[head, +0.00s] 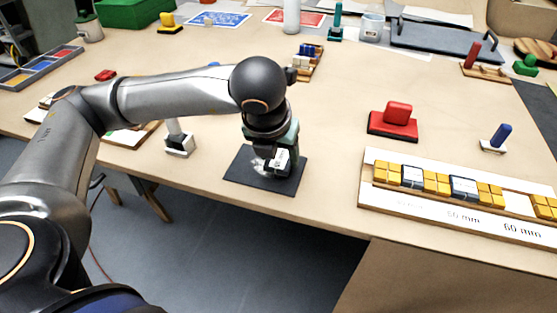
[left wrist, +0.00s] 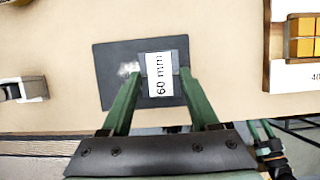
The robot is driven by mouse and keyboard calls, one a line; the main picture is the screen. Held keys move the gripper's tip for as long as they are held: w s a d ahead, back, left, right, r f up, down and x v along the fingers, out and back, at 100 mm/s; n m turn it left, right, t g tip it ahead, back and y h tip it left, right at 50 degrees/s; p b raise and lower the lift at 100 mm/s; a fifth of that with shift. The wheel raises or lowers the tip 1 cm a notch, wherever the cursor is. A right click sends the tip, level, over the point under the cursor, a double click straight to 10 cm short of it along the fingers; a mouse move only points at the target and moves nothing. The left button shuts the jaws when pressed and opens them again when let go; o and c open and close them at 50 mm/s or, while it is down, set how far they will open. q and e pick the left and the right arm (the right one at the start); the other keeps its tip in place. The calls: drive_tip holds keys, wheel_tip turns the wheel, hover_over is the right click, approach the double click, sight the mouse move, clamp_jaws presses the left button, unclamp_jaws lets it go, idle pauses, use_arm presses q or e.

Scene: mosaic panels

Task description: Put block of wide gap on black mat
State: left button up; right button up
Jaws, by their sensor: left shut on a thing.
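My left gripper (head: 277,163) is over the black mat (head: 238,172) near the table's front edge. In the left wrist view its green fingers (left wrist: 158,78) are shut on a block with a white label reading "60 mm" (left wrist: 159,80). The block is over the mat (left wrist: 112,58); I cannot tell if it touches it. The mosaic panel (head: 380,199) at the right has yellow tiles, two dark-and-white blocks (head: 412,177) in its row, and an open gap above the "60 mm" mark. What looks like my right gripper (left wrist: 261,129) shows small at the lower right of the left wrist view.
A white-and-black stamp-like object (head: 180,143) stands left of the mat. The table between mat and panel is clear.

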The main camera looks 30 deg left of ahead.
use_arm(q)
drive_tip(key=shift+f, duration=0.9)
drive_tip(key=shift+f, duration=0.2)
drive_tip(key=o, duration=1.5)
drive_tip(key=shift+c, duration=0.2)
drive_tip(key=shift+r, duration=0.15)
drive_tip(key=shift+r, duration=0.2)
drive_tip(key=v, duration=1.1)
drive_tip(key=shift+s+r+p, duration=0.25)
drive_tip(key=shift+r+p, duration=0.1)
drive_tip(key=shift+p, duration=0.1)
